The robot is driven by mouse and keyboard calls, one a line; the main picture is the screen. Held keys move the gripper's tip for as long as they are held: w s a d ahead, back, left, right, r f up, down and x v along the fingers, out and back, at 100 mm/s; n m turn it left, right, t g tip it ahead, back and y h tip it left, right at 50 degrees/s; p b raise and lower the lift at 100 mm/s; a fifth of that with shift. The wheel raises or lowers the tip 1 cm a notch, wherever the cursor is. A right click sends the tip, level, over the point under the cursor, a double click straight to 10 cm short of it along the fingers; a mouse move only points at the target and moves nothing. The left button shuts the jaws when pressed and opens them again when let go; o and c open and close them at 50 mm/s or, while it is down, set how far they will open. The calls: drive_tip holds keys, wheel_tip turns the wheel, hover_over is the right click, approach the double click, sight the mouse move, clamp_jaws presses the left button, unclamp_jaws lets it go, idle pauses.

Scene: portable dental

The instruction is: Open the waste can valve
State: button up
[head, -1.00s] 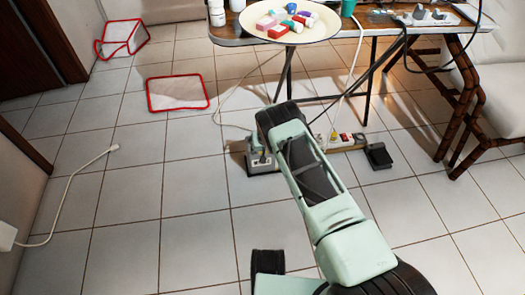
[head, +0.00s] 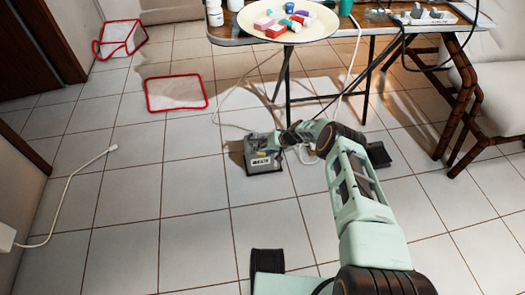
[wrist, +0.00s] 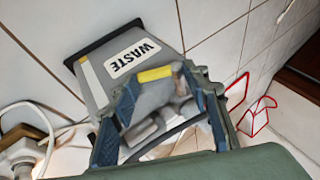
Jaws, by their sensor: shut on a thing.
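The waste can (head: 264,166) is a small grey box with a white WASTE label, standing on the tiled floor under the table's front edge. It also shows in the wrist view (wrist: 104,92), tilted in the picture. My gripper (head: 281,141) reaches it from the right. In the wrist view my gripper (wrist: 158,84) has its blue fingers on either side of the waste can valve (wrist: 150,128), a grey part with a yellow strip. It is shut on this part. The fingers hide some of the valve, so its exact position is unclear.
A table (head: 330,40) with a plate of coloured boxes (head: 318,30) stands behind. A black pedal-like block (head: 378,155) lies right of my arm. Cables cross the floor near the can.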

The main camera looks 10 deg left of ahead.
drive_tip(key=shift+w+d+f+y, duration=0.1)
drive_tip(key=shift+d+f+y, duration=0.3)
drive_tip(key=shift+f, duration=0.1)
drive_tip(key=shift+d+f+m+y, duration=0.1)
drive_tip(key=shift+d+m+y, duration=0.05)
drive_tip(key=shift+m+y, duration=0.2)
drive_tip(key=o, duration=1)
drive_tip(key=shift+a, duration=0.25)
drive_tip(key=shift+r, duration=0.2)
drive_tip(key=shift+d+r, duration=0.2)
drive_tip(key=shift+r, duration=0.05)
drive_tip(key=v, duration=1.1)
drive_tip(key=shift+d, duration=0.2)
